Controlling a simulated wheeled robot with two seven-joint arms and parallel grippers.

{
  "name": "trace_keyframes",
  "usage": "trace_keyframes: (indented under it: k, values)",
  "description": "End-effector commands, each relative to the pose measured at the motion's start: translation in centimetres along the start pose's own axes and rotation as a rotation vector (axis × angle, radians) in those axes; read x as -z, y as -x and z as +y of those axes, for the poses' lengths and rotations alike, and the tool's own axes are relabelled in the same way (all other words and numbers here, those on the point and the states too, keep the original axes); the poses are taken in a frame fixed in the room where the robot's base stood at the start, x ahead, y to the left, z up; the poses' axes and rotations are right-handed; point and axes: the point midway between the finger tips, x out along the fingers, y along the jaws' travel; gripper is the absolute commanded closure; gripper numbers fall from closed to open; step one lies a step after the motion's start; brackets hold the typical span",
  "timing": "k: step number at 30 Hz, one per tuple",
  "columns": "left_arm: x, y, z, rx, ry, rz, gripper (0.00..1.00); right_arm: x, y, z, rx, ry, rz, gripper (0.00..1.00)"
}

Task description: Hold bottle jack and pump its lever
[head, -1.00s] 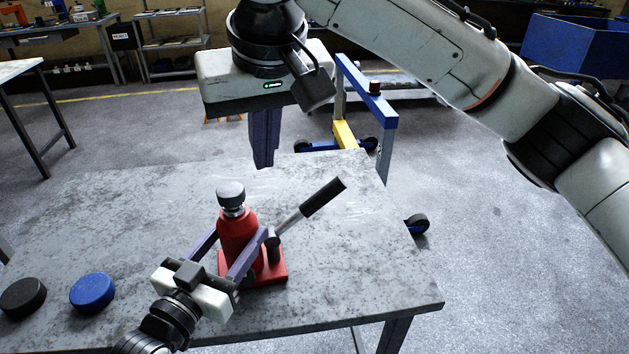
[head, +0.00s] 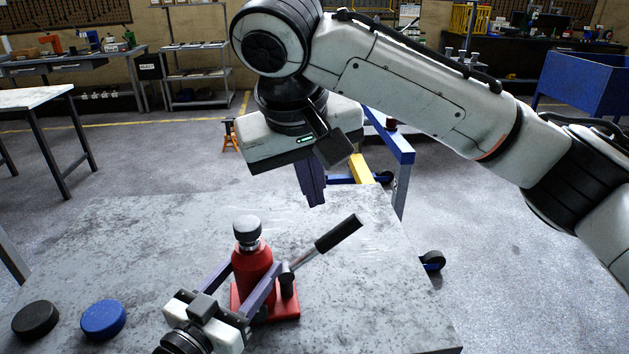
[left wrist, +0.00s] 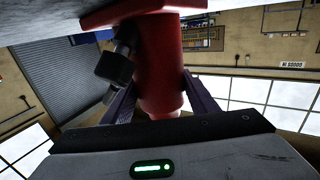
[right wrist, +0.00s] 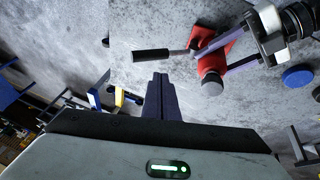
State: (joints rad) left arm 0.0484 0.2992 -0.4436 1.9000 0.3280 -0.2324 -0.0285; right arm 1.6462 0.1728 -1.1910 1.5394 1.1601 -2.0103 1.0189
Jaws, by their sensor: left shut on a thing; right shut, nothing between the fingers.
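The red bottle jack (head: 254,266) stands upright on the grey table (head: 150,240), with a dark round cap on top. Its lever (head: 338,234) has a black grip and slants up to the right. My left gripper (head: 250,282) is shut on the jack body, one finger on each side; the red body also fills the middle of the left wrist view (left wrist: 160,65). My right gripper (head: 316,198) is shut and empty, pointing down above and behind the lever, apart from it. In the right wrist view the lever (right wrist: 152,56) lies beyond the closed fingers (right wrist: 160,82).
A blue disc (head: 103,319) and a black disc (head: 36,319) lie on the table at left. A blue and yellow wheeled frame (head: 400,150) stands behind the table. The table's right part is clear.

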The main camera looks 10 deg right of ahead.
Motion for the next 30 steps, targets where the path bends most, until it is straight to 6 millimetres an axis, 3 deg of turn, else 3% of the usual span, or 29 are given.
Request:
trace_keyframes:
  k: [6,12,18,30]
  values:
    - [-0.1,0.0,0.0,0.000,0.000,-0.003,0.87,0.0,-4.9,0.1,-0.002,-0.003,-0.002,1.00]
    - [-0.1,0.0,0.0,0.000,0.000,-0.003,0.87,-0.5,-7.9,1.1,-0.002,-0.002,-0.001,1.00]
    - [-0.1,0.0,0.0,0.000,0.000,-0.003,0.87,-0.7,-9.1,1.7,0.000,-0.001,0.000,1.00]
    - [-0.1,0.0,0.0,0.000,0.000,-0.003,0.87,-0.7,-9.3,1.7,0.004,-0.002,-0.001,1.00]
